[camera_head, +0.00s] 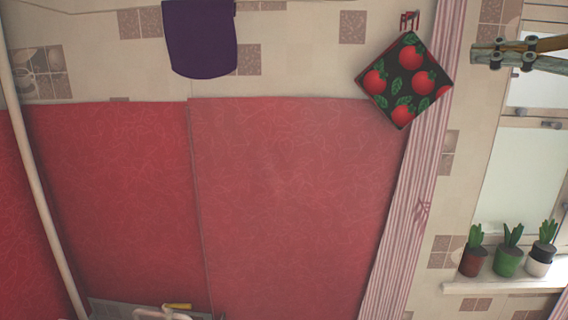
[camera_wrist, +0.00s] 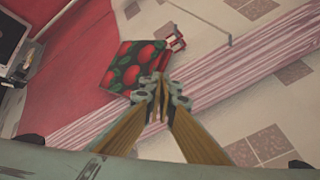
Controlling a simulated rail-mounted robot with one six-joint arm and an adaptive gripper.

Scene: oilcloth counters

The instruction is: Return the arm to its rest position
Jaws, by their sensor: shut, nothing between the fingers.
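My gripper (camera_head: 482,56) is at the upper right of the head view, in front of the wall and window area. Its greenish fingers with wood-coloured inner sides point left. In the wrist view my gripper (camera_wrist: 161,88) is at the centre, with its fingertips together and nothing between them. In that picture the tips overlap the lower edge of the dark square cloth with red fruit (camera_wrist: 136,66). Whether they touch it cannot be told. In the head view they are apart from it. Most of my arm is out of view.
The fruit-patterned cloth (camera_head: 404,80) is at the upper right, by a striped strip (camera_head: 425,180). Red panels (camera_head: 290,200) fill the middle and are clear. A purple cloth (camera_head: 200,38) is at the top. Potted plants (camera_head: 509,258) stand on a sill at right.

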